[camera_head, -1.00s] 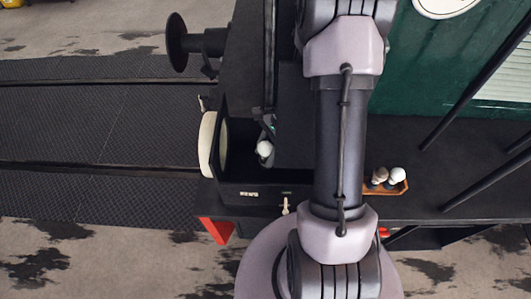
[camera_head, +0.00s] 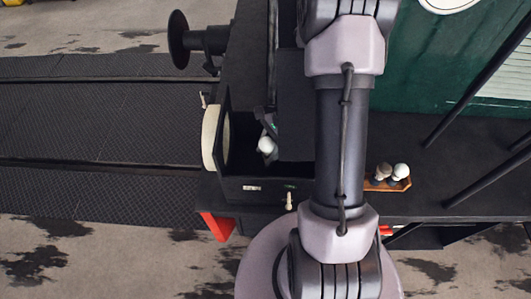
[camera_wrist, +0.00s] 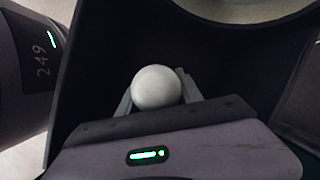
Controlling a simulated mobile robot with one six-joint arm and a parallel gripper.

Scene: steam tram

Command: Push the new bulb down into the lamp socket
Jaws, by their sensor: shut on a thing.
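The new bulb (camera_head: 266,145) is a white globe inside the open dark lamp housing (camera_head: 240,187). It also shows in the wrist view (camera_wrist: 157,87), between the two grey fingers of my gripper (camera_wrist: 158,98). My gripper is shut on the bulb. In the head view my gripper (camera_head: 267,130) is mostly hidden behind my arm and the housing. The lamp has a round cream lens (camera_head: 211,137) on its left side. The socket is hidden below the bulb and gripper, so I cannot tell whether the bulb touches it.
A small wooden tray (camera_head: 388,186) with bulbs stands on the dark running board right of my arm. A small latch (camera_head: 290,200) is on the housing's front. Housing walls surround the gripper closely. A round buffer (camera_head: 179,40) and dark diagonal rails (camera_head: 480,90) stand nearby.

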